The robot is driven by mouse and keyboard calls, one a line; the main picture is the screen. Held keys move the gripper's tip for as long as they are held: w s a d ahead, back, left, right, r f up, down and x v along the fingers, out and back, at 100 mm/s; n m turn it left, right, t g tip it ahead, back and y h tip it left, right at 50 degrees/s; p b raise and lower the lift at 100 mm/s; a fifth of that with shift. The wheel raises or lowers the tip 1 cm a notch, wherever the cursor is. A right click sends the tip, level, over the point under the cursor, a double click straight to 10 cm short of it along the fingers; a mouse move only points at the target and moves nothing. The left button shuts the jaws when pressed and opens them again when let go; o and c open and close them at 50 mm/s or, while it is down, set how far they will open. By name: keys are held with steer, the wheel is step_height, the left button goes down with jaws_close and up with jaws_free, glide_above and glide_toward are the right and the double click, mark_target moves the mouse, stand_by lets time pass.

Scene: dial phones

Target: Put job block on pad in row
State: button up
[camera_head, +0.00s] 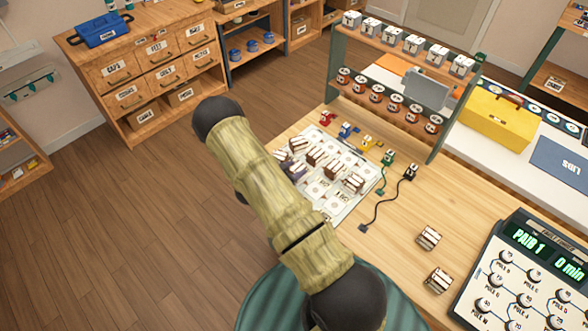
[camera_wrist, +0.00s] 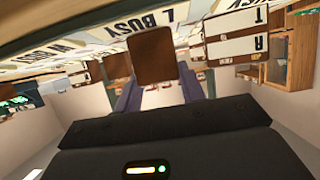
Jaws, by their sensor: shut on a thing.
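My gripper (camera_wrist: 158,85) is shut on a brown-sided job block (camera_wrist: 152,52) in the wrist view, close to the pad sheet. In the head view my arm hides most of the gripper; a purplish part of it (camera_head: 296,171) shows at the sheet's left side. The white pad sheet (camera_head: 333,207) lies on the wooden table with several striped brown-and-white blocks (camera_head: 353,183) on it. Its printing, including "BUSY", shows in the wrist view (camera_wrist: 85,38). Another block with letters (camera_wrist: 236,50) is right of the held one there. Whether the held block touches the sheet is unclear.
Two striped blocks (camera_head: 429,238) (camera_head: 438,280) stand on the table's right part, near a dial console (camera_head: 525,275) reading "PAIR 1" and "0 min". Small coloured plugs and a black cord (camera_head: 385,204) lie beyond the sheet. A two-tier rack (camera_head: 388,115) stands behind.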

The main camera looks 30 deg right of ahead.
steer(key=shift+f, duration=0.2)
steer(key=o, duration=1)
steer(key=shift+r, duration=0.1)
steer(key=shift+r, duration=0.15)
steer(key=b+v, duration=0.3)
steer(key=v, duration=0.9)
